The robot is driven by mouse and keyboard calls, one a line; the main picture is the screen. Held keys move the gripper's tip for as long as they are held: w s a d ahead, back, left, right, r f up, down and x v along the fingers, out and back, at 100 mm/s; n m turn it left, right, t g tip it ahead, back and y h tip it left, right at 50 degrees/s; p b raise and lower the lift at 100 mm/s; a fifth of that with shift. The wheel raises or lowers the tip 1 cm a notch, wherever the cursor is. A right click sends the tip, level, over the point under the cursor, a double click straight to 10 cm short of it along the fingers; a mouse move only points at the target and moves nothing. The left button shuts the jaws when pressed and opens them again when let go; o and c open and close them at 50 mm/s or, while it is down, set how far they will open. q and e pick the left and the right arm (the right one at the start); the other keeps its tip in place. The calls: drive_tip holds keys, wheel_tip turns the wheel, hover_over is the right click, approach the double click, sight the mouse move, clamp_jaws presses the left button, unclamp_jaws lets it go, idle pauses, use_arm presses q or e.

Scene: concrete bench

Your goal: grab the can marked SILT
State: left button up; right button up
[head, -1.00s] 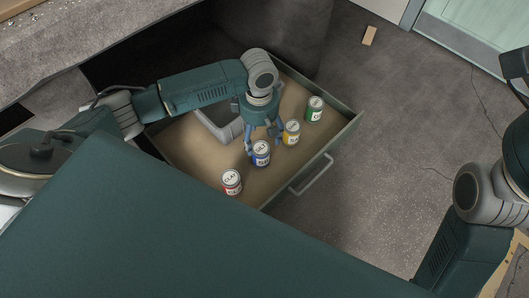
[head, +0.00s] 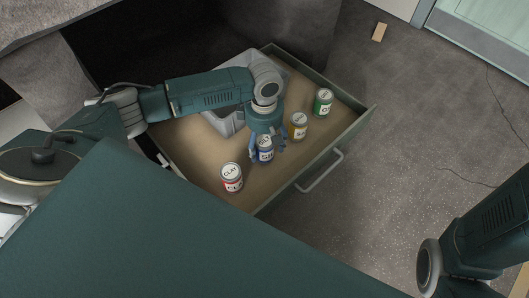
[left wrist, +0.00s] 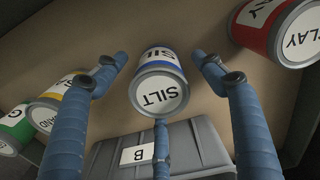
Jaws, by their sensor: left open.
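The can marked SILT (left wrist: 160,92) has a white lid and a blue band. It stands in the open drawer (head: 205,163), and in the head view the blue can (head: 264,152) is partly hidden by my left gripper (head: 267,150). That gripper is over the can with its fingers spread. In the left wrist view the open left gripper (left wrist: 159,62) has fingers on both sides of the can and one at the lid side, with gaps at the two sides. Whether the third finger touches the can is unclear. My right gripper is out of view.
The red CLAY can (head: 232,178) stands nearer me, the yellow can (head: 298,127) and green can (head: 323,103) farther right. A grey bin (left wrist: 190,145) marked B is behind the SILT can. The drawer front (head: 325,150) has a handle.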

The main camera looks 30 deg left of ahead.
use_arm(q)
drive_tip(key=shift+f, duration=0.45)
drive_tip(key=shift+r, duration=0.1)
drive_tip(key=c, duration=1.5)
drive_tip(key=shift+c, duration=0.7)
drive_tip(key=shift+r, duration=0.15)
